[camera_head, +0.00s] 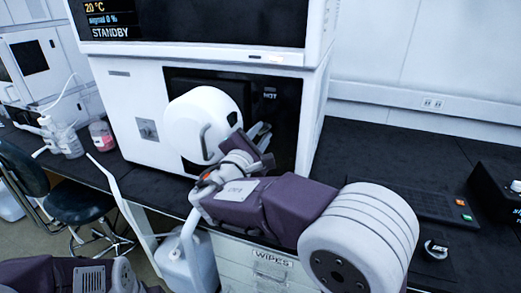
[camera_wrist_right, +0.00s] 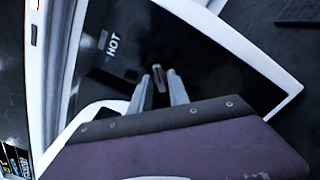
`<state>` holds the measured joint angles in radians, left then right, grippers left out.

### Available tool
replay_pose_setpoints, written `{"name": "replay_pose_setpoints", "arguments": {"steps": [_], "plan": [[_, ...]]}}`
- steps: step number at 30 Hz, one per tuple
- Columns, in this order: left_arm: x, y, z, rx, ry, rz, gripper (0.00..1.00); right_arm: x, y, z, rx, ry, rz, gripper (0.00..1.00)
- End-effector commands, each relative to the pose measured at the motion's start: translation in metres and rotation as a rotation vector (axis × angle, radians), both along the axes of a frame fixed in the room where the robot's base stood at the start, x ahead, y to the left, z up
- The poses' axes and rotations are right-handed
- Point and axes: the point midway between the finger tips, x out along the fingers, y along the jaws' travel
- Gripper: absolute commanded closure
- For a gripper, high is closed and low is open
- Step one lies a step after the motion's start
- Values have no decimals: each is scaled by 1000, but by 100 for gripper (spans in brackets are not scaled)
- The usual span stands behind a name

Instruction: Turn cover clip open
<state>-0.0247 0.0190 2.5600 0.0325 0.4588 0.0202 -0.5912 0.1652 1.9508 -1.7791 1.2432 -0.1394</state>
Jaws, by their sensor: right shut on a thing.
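The instrument's black front panel (camera_head: 285,100) bears the word HOT. In the right wrist view, a small grey clip (camera_wrist_right: 158,71) stands out from this dark panel (camera_wrist_right: 205,55) between the fingertips. My right gripper (camera_wrist_right: 158,80) is shut on the clip. In the head view my right gripper (camera_head: 258,136) is at the panel, and the clip is too small and covered to make out. Only part of my left arm shows at the bottom left; its gripper is out of view.
A white rounded body (camera_head: 190,118) stands in front of the panel, close left of my right gripper. The instrument (camera_head: 140,95) sits on a black bench (camera_head: 370,160). Bottles (camera_head: 70,143), a stool (camera_head: 75,200) and a black keypad (camera_head: 430,198) are around it.

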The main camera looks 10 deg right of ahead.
Motion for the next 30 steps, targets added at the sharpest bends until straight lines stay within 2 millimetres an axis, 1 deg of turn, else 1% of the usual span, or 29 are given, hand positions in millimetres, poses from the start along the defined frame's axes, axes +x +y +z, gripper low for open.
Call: {"name": "replay_pose_setpoints", "arguments": {"steps": [1,3,9,15,21,30], "plan": [[0,0,-19,0,0,0,64,0,0,-11,39,-25,-1,100],[0,0,-31,0,0,0,64,0,0,-10,94,-63,0,100],[0,0,-64,0,0,0,64,-1,-1,-11,250,-168,-1,100],[0,0,-91,0,0,0,64,0,-1,-10,388,-259,0,100],[0,0,-110,0,0,0,64,0,0,-8,496,-332,0,100],[0,0,-124,0,0,0,64,0,-1,-6,588,-393,-1,100]]}}
